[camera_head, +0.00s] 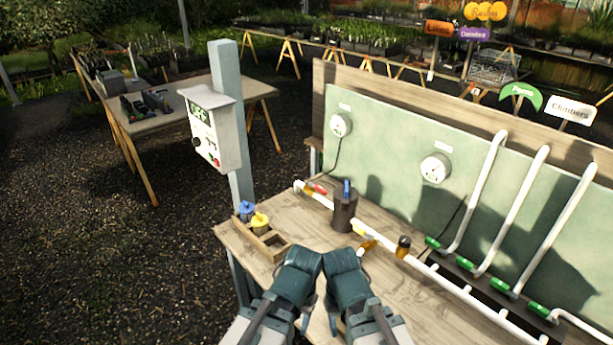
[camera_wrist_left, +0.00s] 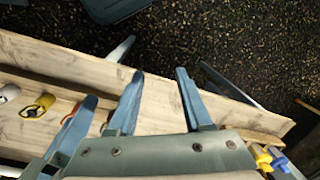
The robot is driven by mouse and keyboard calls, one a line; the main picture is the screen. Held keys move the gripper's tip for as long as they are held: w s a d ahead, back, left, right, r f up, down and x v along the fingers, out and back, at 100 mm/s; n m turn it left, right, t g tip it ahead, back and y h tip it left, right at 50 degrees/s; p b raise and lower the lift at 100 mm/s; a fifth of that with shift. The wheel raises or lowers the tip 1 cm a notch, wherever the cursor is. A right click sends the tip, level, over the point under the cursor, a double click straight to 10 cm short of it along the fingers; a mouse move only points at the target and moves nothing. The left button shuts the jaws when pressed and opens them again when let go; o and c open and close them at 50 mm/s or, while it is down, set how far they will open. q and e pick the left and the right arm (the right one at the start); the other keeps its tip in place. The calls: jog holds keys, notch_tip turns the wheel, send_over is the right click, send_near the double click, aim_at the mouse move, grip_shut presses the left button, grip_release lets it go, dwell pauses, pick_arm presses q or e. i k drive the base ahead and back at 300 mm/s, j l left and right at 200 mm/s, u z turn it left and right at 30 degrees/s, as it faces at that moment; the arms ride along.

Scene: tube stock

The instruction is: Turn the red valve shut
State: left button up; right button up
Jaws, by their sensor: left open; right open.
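The red valve (camera_head: 317,188) shows as a small red handle on the white pipe at the back left of the workbench (camera_head: 295,215), beside a dark cylinder (camera_head: 344,212) with a blue handle. Its exact angle is too small to tell. My left gripper (camera_head: 304,317) and right gripper (camera_head: 334,316) hang side by side over the front of the bench, well short of the valve. Both are open and empty, with fingers partly hidden by their hands. The left gripper's spread fingers (camera_wrist_left: 158,95) show above the bench in the left wrist view.
A yellow handle (camera_head: 367,245) and a black-capped fitting (camera_head: 403,246) sit along the white pipe. A wooden tray (camera_head: 268,246) with blue and yellow parts stands on the left. A grey post with a control box (camera_head: 212,130) rises at the bench's left edge. Gauges hang on the green panel (camera_head: 385,135).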

aim_at(319, 189)
jog(key=i+j, duration=0.1)
jog(key=k, duration=0.65)
jog(key=z, duration=1.25)
jog(key=i+j+z, duration=0.1)
jog(key=j, duration=0.3)
jog(key=i+j+z, duration=0.1)
jog(key=j, duration=0.3)
jog(key=i+j, duration=0.1)
jog(key=j, duration=0.35)
jog(key=i+j, duration=0.1)
jog(key=j, duration=0.35)
jog(key=i+j, duration=0.1)
jog(key=j, duration=0.8)
jog(key=i+j, duration=0.15)
jog(key=j, duration=0.3)
